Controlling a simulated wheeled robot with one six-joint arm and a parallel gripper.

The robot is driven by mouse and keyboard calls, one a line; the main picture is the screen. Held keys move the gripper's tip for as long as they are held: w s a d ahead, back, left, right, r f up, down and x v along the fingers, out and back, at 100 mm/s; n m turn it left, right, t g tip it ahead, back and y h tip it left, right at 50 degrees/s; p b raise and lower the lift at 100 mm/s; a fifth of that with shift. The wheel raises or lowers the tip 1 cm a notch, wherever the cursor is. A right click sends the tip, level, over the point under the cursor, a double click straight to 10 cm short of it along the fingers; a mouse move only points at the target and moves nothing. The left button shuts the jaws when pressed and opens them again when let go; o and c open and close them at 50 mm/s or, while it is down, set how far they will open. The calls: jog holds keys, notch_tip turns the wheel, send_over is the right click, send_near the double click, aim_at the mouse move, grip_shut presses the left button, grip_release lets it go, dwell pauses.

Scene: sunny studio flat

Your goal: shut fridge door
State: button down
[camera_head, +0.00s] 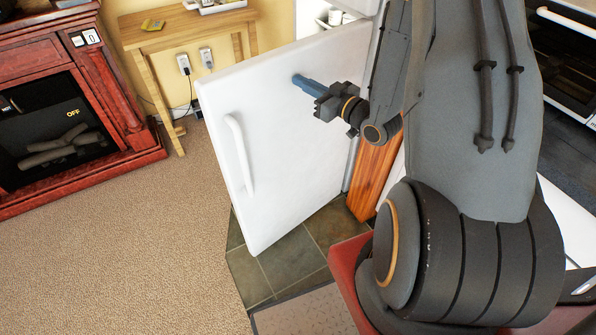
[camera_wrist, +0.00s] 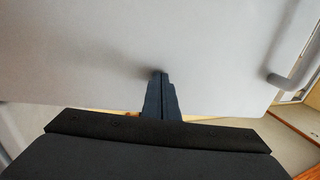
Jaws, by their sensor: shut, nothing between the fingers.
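The white fridge door (camera_head: 285,140) stands open in the head view, swung out over the tiles and carpet. Its white handle (camera_head: 240,155) is on the face toward me, near the left edge. My gripper (camera_head: 297,80) is shut and empty, with its blue fingertips at the upper middle of the door's outer face. In the wrist view the fingers (camera_wrist: 161,80) point at the grey-white door face (camera_wrist: 90,50), touching it or very close. The handle (camera_wrist: 295,70) shows at the right there. A little of the fridge interior (camera_head: 325,15) shows behind the door's top edge; my arm hides the rest.
A wooden side table (camera_head: 185,35) stands behind the door, left of the fridge. A red fireplace cabinet (camera_head: 75,100) is at the far left. Open carpet (camera_head: 120,250) lies left of the door. An oven (camera_head: 570,50) is at the right, beyond my arm.

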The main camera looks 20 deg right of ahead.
aim_at(287, 74)
jog(key=x, duration=0.3)
jog(key=shift+w, duration=0.15)
jog(key=shift+a, duration=0.1)
dwell(0.4)
jog(key=shift+b+x, duration=0.5)
jog(key=shift+x, duration=1.05)
jog(key=shift+w, duration=0.15)
